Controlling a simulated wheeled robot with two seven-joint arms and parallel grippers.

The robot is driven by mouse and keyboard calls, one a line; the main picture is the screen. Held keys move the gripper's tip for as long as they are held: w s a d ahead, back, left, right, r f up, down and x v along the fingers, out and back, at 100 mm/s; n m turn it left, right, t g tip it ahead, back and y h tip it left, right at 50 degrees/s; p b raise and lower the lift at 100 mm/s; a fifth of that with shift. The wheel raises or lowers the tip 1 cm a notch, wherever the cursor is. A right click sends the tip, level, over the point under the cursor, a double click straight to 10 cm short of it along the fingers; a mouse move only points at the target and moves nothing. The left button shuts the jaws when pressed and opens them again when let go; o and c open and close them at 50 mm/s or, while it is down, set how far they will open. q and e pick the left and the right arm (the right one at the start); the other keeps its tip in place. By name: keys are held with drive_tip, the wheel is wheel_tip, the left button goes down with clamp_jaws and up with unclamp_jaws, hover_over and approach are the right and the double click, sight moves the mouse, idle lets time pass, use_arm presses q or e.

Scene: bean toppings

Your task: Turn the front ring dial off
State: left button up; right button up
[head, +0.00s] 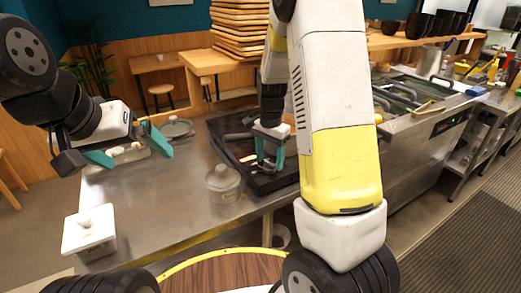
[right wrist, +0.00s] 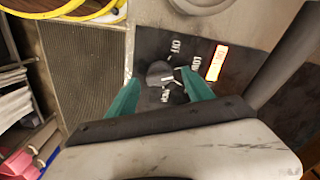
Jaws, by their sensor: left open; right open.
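The ring dial (right wrist: 158,73) is a dark round knob on a black panel in the right wrist view, with white OFF and LOW marks beside it. Which mark it points to I cannot tell. My right gripper (right wrist: 160,84) is open, its teal fingers on either side of the dial; whether they touch it is unclear. In the head view, my right gripper (head: 269,160) points down at the black cooker (head: 228,137), and the dial cannot be made out there. My left gripper (head: 129,149) is open and empty above the left part of the counter.
An orange-red lit indicator (right wrist: 217,63) is right of the dial. A lidded clear pot (head: 222,184) stands on the steel counter (head: 160,205) left of the cooker. A white lidded box (head: 90,234) is at the front left. Stacked wooden trays (head: 238,30) stand behind.

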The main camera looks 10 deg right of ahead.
drive_tip(key=shift+f, duration=0.3)
clamp_jaws()
drive_tip(key=shift+n, duration=0.4)
drive_tip(key=n, duration=0.3)
drive_tip(key=shift+n, duration=2.6)
